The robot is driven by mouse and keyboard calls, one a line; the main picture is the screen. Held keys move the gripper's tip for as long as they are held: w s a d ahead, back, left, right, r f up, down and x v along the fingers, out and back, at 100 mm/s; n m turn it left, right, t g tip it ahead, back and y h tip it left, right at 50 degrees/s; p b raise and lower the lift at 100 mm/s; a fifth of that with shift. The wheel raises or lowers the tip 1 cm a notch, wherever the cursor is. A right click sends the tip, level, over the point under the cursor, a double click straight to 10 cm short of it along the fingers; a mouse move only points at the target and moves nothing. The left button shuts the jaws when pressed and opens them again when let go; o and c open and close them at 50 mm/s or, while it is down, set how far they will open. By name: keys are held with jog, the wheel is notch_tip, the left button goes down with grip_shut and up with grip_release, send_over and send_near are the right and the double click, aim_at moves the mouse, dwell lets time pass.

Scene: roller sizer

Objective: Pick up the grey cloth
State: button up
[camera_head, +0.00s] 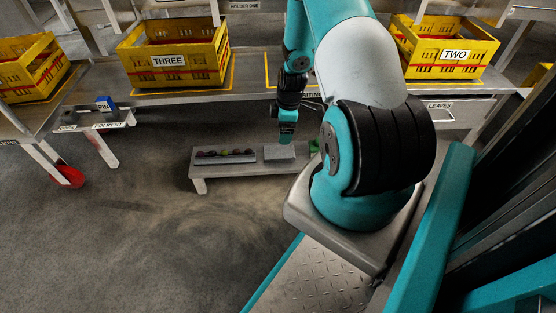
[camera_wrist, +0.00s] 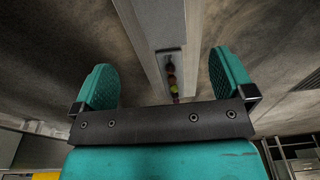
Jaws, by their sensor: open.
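A flat, light grey piece (camera_head: 279,152) lies on the low bench (camera_head: 240,170), right of a row of small round things; it looks like the grey cloth, but it is too small to be sure. My gripper (camera_head: 287,134) hangs above and behind the bench, near the grey piece and apart from it. In the wrist view my gripper (camera_wrist: 163,84) is open, its two teal pads wide apart with nothing held. The bench (camera_wrist: 150,35) shows beyond the pads; I cannot make out the cloth there.
Small dark, red and green balls (camera_head: 224,153) lie in a row on the bench. A green thing (camera_head: 314,147) is at its right end. Yellow crates THREE (camera_head: 172,79) and TWO (camera_head: 451,71) stand on the table behind. A red bowl (camera_head: 68,177) is left. The front floor is clear.

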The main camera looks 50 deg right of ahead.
jog(key=b, duration=0.3)
send_over(278, 151)
jog(key=f, duration=0.3)
jog(key=d+f, duration=0.1)
jog(key=f, duration=0.1)
jog(key=shift+s+f, duration=0.3)
jog(key=f+b, duration=0.2)
jog(key=f, duration=0.1)
jog(key=f+b, duration=0.2)
jog(key=shift+w+a, duration=0.25)
jog(key=shift+a, duration=0.15)
jog(key=c, duration=1)
